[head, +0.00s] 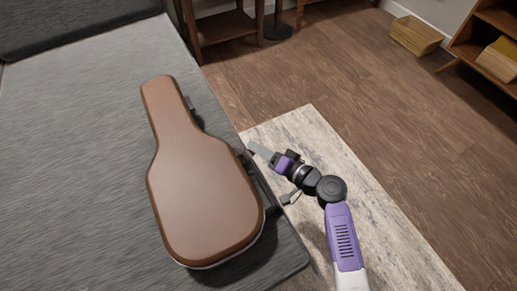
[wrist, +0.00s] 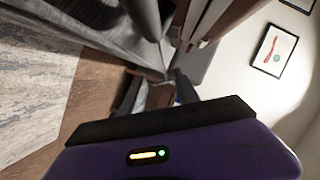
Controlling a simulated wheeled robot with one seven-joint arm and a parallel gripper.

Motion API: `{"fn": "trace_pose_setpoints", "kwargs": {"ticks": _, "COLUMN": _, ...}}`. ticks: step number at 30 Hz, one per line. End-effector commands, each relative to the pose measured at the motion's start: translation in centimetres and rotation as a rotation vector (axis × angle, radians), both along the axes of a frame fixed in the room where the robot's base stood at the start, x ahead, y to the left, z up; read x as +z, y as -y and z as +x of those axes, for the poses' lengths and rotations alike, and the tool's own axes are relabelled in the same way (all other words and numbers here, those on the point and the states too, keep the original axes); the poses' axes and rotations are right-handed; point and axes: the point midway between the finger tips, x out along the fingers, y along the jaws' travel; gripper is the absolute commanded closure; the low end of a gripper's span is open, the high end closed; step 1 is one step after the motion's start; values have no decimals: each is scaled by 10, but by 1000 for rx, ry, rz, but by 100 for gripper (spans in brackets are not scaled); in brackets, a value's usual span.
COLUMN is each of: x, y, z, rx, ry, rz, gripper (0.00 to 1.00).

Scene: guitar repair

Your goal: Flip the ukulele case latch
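The brown ukulele case (head: 200,190) lies closed on the grey bed or couch, its narrow neck toward the back and its wide body toward the front. Small dark fittings show along its right side, one by the neck (head: 191,103); I cannot tell which is the latch or how it is set. My gripper (head: 256,148) is just right of the case's waist, by the cushion edge, pointing left toward the case. In the wrist view two dark fingers stand apart with an empty gap between them (wrist: 158,88). Contact with the case cannot be made out.
The grey cushion (head: 70,170) is clear left of the case. A pale rug (head: 370,220) lies on the wood floor under my arm. A wooden side table (head: 222,27) stands at the back, and a woven basket (head: 416,36) at the far right.

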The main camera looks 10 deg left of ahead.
Motion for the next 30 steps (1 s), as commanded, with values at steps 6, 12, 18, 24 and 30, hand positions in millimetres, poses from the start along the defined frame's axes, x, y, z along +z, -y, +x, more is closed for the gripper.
{"fn": "trace_pose_setpoints", "kwargs": {"ticks": 6, "x": -2, "y": -8, "z": 5, "rx": 0, "ry": 0, "rz": 0, "gripper": 62}}
{"fn": "trace_pose_setpoints", "kwargs": {"ticks": 12, "x": -2, "y": -7, "z": 5, "rx": -1, "ry": 0, "rz": -1, "gripper": 64}}
{"fn": "trace_pose_setpoints", "kwargs": {"ticks": 18, "x": -3, "y": -7, "z": 5, "rx": -2, "ry": -1, "rz": -1, "gripper": 100}}
{"fn": "trace_pose_setpoints", "kwargs": {"ticks": 24, "x": -4, "y": -5, "z": 6, "rx": -5, "ry": -2, "rz": -3, "gripper": 100}}
{"fn": "trace_pose_setpoints", "kwargs": {"ticks": 30, "x": -5, "y": -4, "z": 6, "rx": -8, "ry": -4, "rz": -5, "gripper": 100}}
